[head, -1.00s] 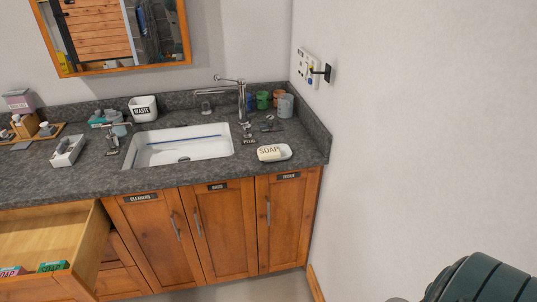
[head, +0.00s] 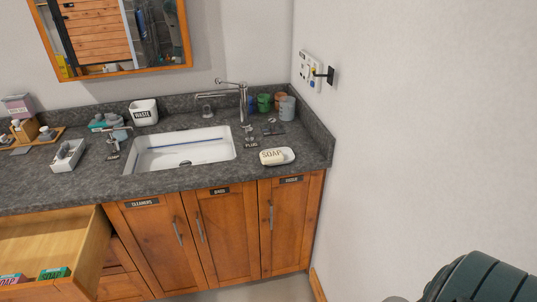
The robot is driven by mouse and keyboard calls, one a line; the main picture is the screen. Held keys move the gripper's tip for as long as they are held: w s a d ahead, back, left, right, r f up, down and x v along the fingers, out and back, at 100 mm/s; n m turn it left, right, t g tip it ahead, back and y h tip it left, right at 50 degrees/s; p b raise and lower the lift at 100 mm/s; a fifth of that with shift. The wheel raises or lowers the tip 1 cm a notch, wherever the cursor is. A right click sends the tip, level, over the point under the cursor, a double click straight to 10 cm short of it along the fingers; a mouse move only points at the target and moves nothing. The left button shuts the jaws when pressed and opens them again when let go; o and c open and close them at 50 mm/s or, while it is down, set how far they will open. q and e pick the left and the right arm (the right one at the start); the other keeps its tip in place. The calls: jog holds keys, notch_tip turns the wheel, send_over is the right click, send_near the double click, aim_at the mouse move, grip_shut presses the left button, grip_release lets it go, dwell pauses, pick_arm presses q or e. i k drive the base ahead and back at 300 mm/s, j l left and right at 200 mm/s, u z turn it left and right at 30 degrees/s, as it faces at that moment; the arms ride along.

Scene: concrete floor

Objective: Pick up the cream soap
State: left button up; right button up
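A cream soap bar (head: 271,157) lies on a white soap dish (head: 289,154) on the dark countertop, to the right of the sink. The lettering "SOAP" shows at the bar. Neither of my grippers is in the head view. Only a dark green rounded part of my own body shows at the lower right. Nothing hides the soap from the camera.
A white sink (head: 150,158) with a tall faucet (head: 243,103) is left of the dish. Several cups, including a green cup (head: 264,102), stand behind it. An open drawer (head: 75,247) with soap boxes (head: 54,273) juts out at lower left. A wall (head: 430,130) bounds the right.

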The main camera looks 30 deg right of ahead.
aim_at(270, 157)
jog(key=i+z, duration=0.2)
jog(key=z, duration=0.2)
jog(key=i+j+z, duration=0.15)
jog(key=z, duration=0.25)
jog(key=i+j, duration=0.05)
